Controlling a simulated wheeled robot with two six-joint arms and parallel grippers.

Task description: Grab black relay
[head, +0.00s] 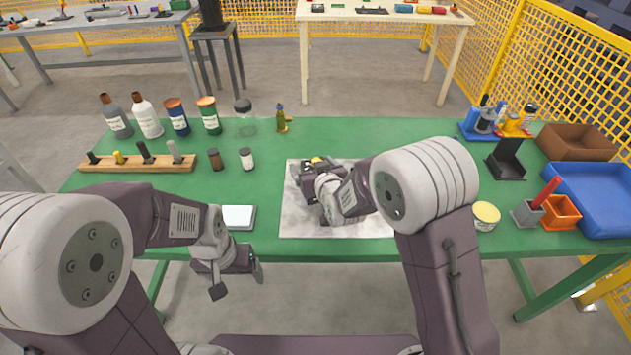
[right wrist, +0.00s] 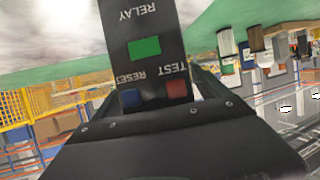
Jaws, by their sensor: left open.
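The black relay (right wrist: 155,68) fills the middle of the right wrist view. It has a RELAY label, a green window, a blue RESET button and a red TEST button. My right gripper (head: 315,178) is over the pale mat (head: 300,223) in the head view. Its fingers lie along both sides of the relay, shut on it. In the head view my gripper and arm largely hide the relay, and I cannot tell whether it touches the mat. My left gripper (head: 238,279) is open and empty, in front of the table's near edge.
The green table (head: 400,140) carries several bottles and cans at the back left, behind a wooden tool rack (head: 140,164). A white pad (head: 238,217) lies at the front left. A round tin (head: 487,213), blue tray (head: 595,198) and orange bin (head: 562,212) stand right.

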